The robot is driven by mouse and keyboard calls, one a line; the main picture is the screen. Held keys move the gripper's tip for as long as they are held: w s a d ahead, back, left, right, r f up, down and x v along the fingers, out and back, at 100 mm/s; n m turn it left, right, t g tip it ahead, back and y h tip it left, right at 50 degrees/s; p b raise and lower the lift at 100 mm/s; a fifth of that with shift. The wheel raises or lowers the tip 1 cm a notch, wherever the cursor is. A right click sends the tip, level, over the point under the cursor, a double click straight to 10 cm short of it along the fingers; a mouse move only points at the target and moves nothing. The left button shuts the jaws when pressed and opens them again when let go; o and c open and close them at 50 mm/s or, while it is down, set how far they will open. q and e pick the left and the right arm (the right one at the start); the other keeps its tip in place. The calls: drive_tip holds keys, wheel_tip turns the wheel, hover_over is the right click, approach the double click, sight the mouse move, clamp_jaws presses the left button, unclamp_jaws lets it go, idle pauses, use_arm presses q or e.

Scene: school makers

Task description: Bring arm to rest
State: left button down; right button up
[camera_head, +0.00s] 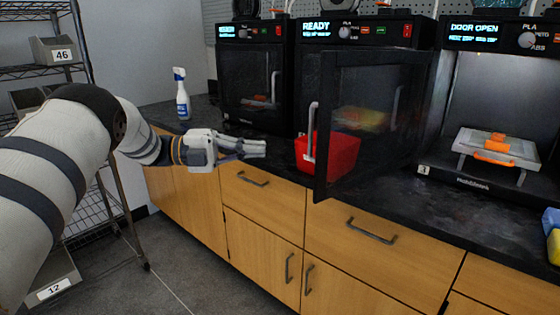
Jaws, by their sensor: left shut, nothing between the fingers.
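My left arm (50,165) comes in from the left and reaches toward the counter. My left gripper (262,149) is shut and empty, pointing right, in front of the counter's edge in the picture. Its fingertips are a little left of a red bin (340,157) and look apart from it. My right gripper is not in view.
The dark counter (440,205) has wooden drawers below. A spray bottle (182,98) and wire shelf (40,72) stand left.

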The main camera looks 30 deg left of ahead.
use_arm(q)
drive_tip(key=d+f+n+t+y+p, duration=0.1)
drive_tip(key=d+f+n+t+y, duration=0.15)
drive_tip(key=f+n+y, duration=0.5)
drive_tip(key=d+f+n+t+y+p, duration=0.1)
drive_tip(key=d+f+n+t+y, duration=0.15)
drive_tip(key=f+n, duration=0.9)
drive_tip(key=s+d+f+n+g+y+p, duration=0.1)
drive_tip(key=s+d+f+n+g+y, duration=0.3)
drive_tip(key=s+f, duration=0.8)
drive_tip(key=s+d+f+n+g+p, duration=0.1)
drive_tip(key=s+f+n+g, duration=0.15)
drive_tip(key=s, duration=0.55)
drive_tip(key=s+d+f+n+g, duration=0.1)
drive_tip(key=s+f+n+g, duration=0.15)
drive_tip(key=s, duration=0.45)
drive_tip(key=s+d+r+n+g+y, duration=0.1)
drive_tip(key=s+g, duration=0.6)
drive_tip(key=s, duration=1.5)
drive_tip(key=shift+s+d+r+n+g+p, duration=0.3)
drive_tip(key=shift+d+r+n+p, duration=0.2)
drive_tip(key=shift+r+n, duration=0.2)
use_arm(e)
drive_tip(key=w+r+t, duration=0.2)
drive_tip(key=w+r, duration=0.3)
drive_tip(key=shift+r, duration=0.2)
